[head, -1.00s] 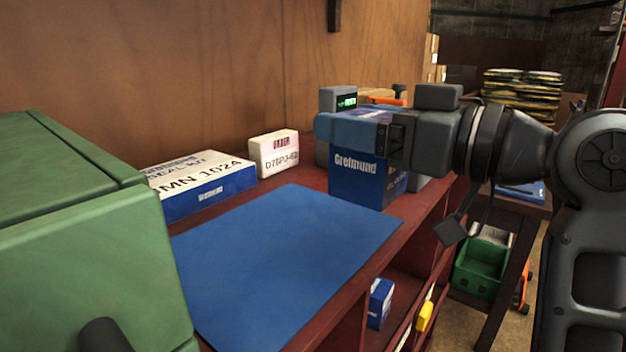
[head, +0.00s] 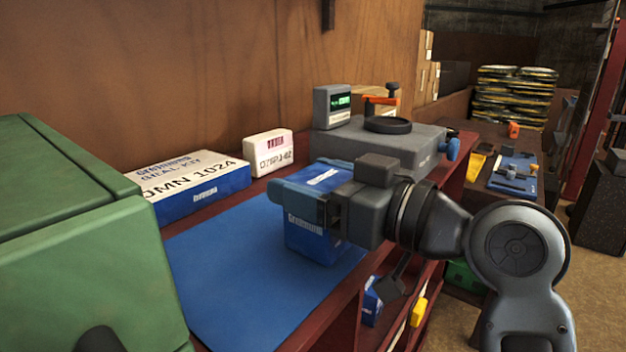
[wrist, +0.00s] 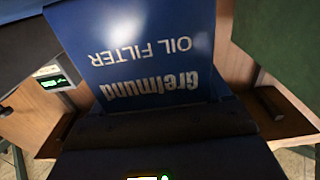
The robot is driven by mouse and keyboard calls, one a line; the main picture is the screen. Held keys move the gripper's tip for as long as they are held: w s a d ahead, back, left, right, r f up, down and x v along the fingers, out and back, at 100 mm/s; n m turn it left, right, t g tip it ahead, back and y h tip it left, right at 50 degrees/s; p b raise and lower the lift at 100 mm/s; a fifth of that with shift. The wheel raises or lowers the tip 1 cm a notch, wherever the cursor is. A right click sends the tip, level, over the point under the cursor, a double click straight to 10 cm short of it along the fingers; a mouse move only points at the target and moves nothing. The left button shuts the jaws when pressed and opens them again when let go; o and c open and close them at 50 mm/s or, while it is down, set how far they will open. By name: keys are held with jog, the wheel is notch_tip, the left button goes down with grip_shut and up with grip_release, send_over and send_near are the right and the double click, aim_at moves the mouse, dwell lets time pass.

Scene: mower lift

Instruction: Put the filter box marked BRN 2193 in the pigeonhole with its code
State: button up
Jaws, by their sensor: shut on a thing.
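My gripper (head: 318,205) is shut on a blue box (head: 312,243) with Gretmund lettering. It holds the box at or just above the right part of a blue mat (head: 215,270); I cannot tell if they touch. In the wrist view the box (wrist: 150,50) reads "Gretmund OIL FILTER", upside down. No code shows on the faces I see. The pigeonholes (head: 375,340) are below the bench top at the lower right; a small blue box (head: 371,302) sits in one of them. My arm hides part of them and I cannot read their labels.
A blue and white seal kit box (head: 195,185) and a small white box (head: 268,153) stand at the back. A grey device (head: 380,143) with a green display is behind my gripper. A large green case (head: 75,230) blocks the left. A side bench (head: 490,205) stands right.

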jog(key=shift+f, duration=0.15)
jog(key=o, duration=1.4)
jog(key=shift+c, duration=0.2)
jog(key=shift+r, duration=0.25)
jog(key=b+v, duration=0.1)
jog(key=v, duration=1.1)
jog(key=shift+b, duration=0.4)
jog(key=shift+f, duration=0.2)
